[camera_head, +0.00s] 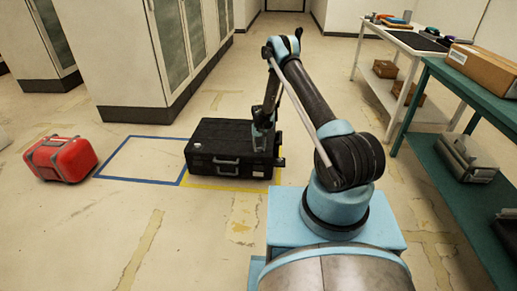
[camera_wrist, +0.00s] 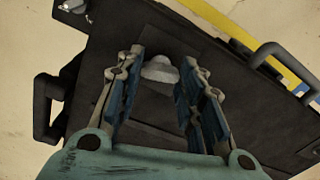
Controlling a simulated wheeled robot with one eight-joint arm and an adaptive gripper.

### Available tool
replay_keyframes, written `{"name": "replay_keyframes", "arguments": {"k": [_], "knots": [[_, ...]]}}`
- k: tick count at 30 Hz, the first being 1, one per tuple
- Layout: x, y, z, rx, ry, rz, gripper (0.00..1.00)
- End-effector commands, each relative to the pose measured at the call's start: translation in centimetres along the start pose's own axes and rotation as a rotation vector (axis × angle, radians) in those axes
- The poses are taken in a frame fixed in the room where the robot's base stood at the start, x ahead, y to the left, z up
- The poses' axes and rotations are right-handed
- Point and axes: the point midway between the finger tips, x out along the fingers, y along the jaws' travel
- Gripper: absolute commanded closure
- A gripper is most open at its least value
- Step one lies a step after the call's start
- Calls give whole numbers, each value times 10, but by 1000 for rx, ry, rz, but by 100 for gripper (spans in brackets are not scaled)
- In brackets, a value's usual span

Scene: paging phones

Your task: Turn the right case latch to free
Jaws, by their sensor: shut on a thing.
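A black hard case (camera_head: 222,135) lies flat on the floor, its front handle (camera_head: 226,161) facing me. My gripper (camera_head: 264,130) is down at the right end of the case. In the wrist view, my gripper (camera_wrist: 163,68) has its two fingers on either side of a pale grey latch knob (camera_wrist: 160,70) on the dark case (camera_wrist: 110,30), and is shut on it. The fingers hide parts of the knob's sides. The exact turn angle of the latch is hard to tell.
Yellow floor tape (camera_head: 228,186) runs in front of the case, with an empty blue taped square (camera_head: 135,160) to its left. A red case (camera_head: 61,158) lies at far left. A teal table (camera_head: 470,100) stands at right. Cabinets (camera_head: 130,60) stand behind.

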Motion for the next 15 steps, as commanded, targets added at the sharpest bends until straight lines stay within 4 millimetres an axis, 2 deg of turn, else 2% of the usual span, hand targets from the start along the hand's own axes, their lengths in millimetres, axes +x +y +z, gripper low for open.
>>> {"name": "replay_keyframes", "arguments": {"k": [6,15], "knots": [[0,0,0,147,0,0,89],[0,0,0,260,0,-1,89]]}}
